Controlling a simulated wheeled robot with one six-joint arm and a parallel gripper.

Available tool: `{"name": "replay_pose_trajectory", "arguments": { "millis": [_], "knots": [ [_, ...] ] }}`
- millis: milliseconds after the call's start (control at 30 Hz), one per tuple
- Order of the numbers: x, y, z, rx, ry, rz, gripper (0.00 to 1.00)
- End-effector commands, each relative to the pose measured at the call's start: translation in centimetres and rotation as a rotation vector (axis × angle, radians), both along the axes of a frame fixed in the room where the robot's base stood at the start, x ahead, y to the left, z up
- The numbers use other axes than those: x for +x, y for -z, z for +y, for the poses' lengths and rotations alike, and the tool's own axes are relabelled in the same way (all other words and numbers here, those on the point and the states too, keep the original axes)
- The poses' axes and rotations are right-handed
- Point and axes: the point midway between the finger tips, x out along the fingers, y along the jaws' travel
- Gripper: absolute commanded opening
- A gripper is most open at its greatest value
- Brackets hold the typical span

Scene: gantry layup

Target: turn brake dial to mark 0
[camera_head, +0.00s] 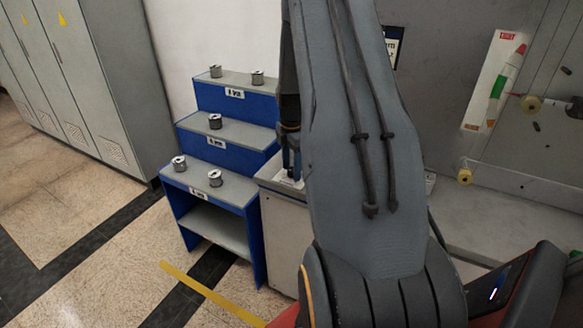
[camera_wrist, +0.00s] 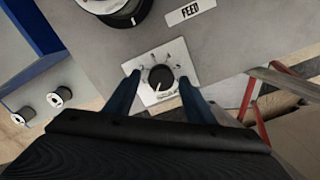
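The brake dial (camera_wrist: 160,78) is a round black knob on a white square plate with small marks around it, in the middle of the wrist view. A white pointer line on the knob points toward the bottom of the picture, slightly left. The marks are too small to read surely. My gripper (camera_wrist: 160,82) is open, with one blue finger on each side of the knob. I cannot tell whether the fingers touch it. In the head view my gripper (camera_head: 291,165) points down over the grey cabinet top, and my arm hides most of the dial area.
A FEED label (camera_wrist: 190,11) and a dark round spool part (camera_wrist: 112,8) lie beyond the dial. A blue stepped rack (camera_head: 228,150) with several spools stands left of the grey cabinet (camera_head: 280,235). A grey panel with yellow rollers (camera_head: 465,176) is at right. Tall lockers (camera_head: 95,80) stand far left.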

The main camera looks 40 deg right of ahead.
Motion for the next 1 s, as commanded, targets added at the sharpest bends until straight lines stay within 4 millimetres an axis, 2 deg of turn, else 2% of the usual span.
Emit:
{"name": "replay_pose_trajectory", "arguments": {
  "millis": [267,367,733,1000],
  "knots": [
    [-0.1,-0.2,-0.1,0.0,0.002,0.0,0.49],
    [0.0,-1.1,-0.1,-0.002,0.002,-0.003,0.49],
    [0.1,-6.5,-0.1,-0.001,0.001,-0.002,0.49],
    [0.0,-7.8,0.0,0.0,0.0,0.001,0.49]
  ]
}}
